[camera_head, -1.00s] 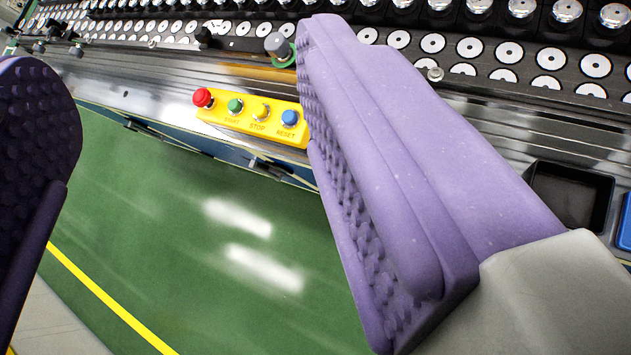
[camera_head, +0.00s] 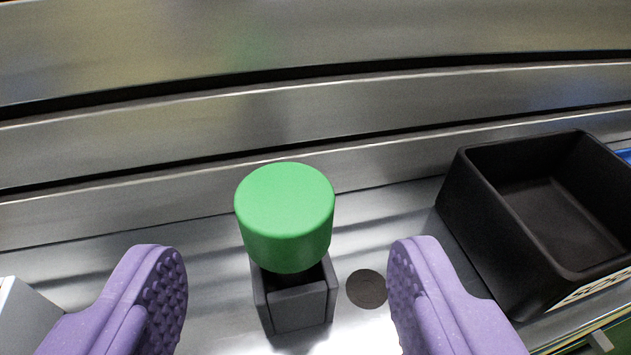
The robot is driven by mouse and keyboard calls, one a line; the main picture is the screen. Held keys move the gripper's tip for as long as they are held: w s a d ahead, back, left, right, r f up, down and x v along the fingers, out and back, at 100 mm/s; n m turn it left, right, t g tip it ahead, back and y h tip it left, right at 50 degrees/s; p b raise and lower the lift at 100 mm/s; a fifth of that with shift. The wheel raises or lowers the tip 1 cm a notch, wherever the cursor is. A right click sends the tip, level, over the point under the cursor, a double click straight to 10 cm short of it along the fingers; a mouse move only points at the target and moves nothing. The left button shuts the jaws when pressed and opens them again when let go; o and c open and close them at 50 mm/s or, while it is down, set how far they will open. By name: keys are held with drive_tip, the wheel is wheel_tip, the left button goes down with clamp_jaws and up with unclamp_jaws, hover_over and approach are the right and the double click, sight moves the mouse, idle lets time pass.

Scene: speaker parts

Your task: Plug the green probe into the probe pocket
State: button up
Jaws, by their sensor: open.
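The green probe (camera_head: 285,215) shows as a thick green cylinder, upright, at the middle of the view. Its lower end goes down into or behind a dark grey square holder (camera_head: 302,305) with a slot in its front. How deep it sits is hidden by the green head. I cannot tell whether this holder is the probe pocket. My gripper (camera_head: 287,265) is open, with one purple textured finger to the left of the probe and holder and one to the right. There is a clear gap on both sides, and neither finger touches the probe.
An empty black open bin (camera_head: 545,205) stands close beyond the right finger. A dark round disc (camera_head: 367,289) lies on the metal surface between the holder and the right finger. Stepped metal rails (camera_head: 130,150) run across behind. A pale block (camera_head: 22,315) is at the lower left.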

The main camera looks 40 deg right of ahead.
sight(285, 194)
drive_tip(key=b+x, duration=0.1)
drive_tip(key=x, duration=0.1)
drive_tip(key=b+x, duration=0.1)
drive_tip(key=x, duration=0.2)
drive_tip(key=shift+w+f, duration=0.1)
drive_tip(key=shift+f, duration=0.2)
drive_tip(key=c, duration=1.1)
drive_tip(key=shift+o, duration=0.2)
drive_tip(key=shift+r, duration=0.1)
drive_tip(key=shift+r+p, duration=0.35)
drive_tip(key=shift+r, duration=0.2)
wheel_tip(285, 194, up, 3)
drive_tip(key=shift+f+p, duration=0.25)
drive_tip(key=shift+p, duration=0.45)
drive_tip(key=s+d+r+p, duration=0.1)
drive_tip(key=s+d+p, duration=0.1)
drive_tip(key=s, duration=1.4)
drive_tip(key=shift+d+r+p, duration=0.15)
drive_tip(key=shift+d+p, duration=0.25)
drive_tip(key=shift+p, duration=0.15)
drive_tip(key=shift+w+r, duration=0.1)
drive_tip(key=shift+r+p, duration=2.55)
drive_tip(key=shift+r, duration=0.1)
